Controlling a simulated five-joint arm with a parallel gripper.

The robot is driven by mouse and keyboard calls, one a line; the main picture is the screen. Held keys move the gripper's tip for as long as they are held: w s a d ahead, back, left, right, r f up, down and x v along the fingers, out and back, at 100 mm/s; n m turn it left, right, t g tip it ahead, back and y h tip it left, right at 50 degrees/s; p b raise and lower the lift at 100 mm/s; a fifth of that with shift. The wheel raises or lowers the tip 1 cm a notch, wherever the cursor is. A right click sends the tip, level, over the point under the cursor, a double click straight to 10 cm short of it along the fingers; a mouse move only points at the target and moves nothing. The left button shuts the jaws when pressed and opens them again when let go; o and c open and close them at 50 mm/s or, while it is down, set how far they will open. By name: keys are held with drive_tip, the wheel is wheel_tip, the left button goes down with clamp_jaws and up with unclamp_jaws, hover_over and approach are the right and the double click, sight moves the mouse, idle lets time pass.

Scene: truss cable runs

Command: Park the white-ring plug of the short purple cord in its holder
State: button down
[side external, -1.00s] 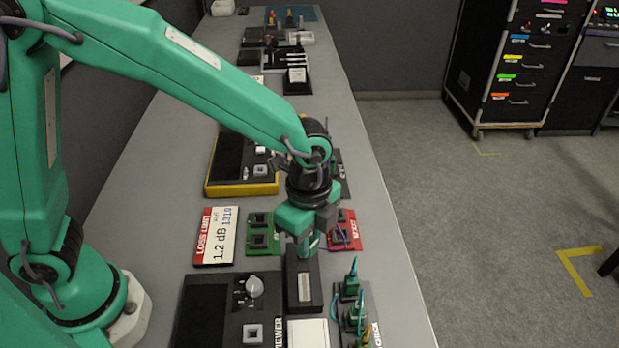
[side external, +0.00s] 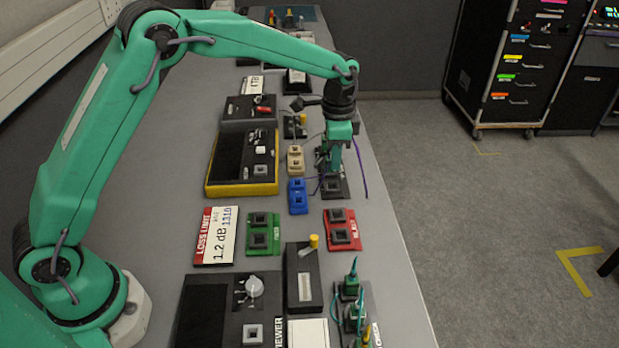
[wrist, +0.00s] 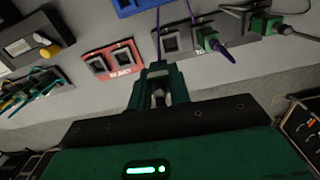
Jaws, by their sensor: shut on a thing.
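My gripper (side external: 338,146) hangs above a dark holder plate (side external: 335,188) on the right side of the bench. In the wrist view my gripper (wrist: 158,92) is shut on a plug whose pale part (wrist: 158,97) shows between the fingers. A white ring cannot be made out clearly. The purple cord (wrist: 158,35) runs up from the jaws. The holder plate in the wrist view (wrist: 186,58) has an empty dark socket (wrist: 172,38). Beside it, a green plug with a purple boot (wrist: 212,41) sits in that plate. The held plug is apart from the socket.
A blue block (side external: 297,197) and a tan block (side external: 295,160) stand left of the holder. A red double socket (side external: 342,231) and a green one (side external: 263,235) lie nearer the camera. A black box with a yellow knob (side external: 304,285) is in front.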

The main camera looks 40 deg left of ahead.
drive_tip(key=shift+w+a+n, duration=0.3)
drive_tip(key=shift+w+a, duration=0.4)
drive_tip(key=shift+a, duration=0.1)
drive_tip(key=shift+f, duration=0.2)
drive_tip(key=shift+f, duration=2.8)
drive_tip(key=shift+f, duration=0.8)
idle(0.8)
drive_tip(key=c, duration=1.2)
unclamp_jaws()
drive_tip(key=shift+r, duration=2.5)
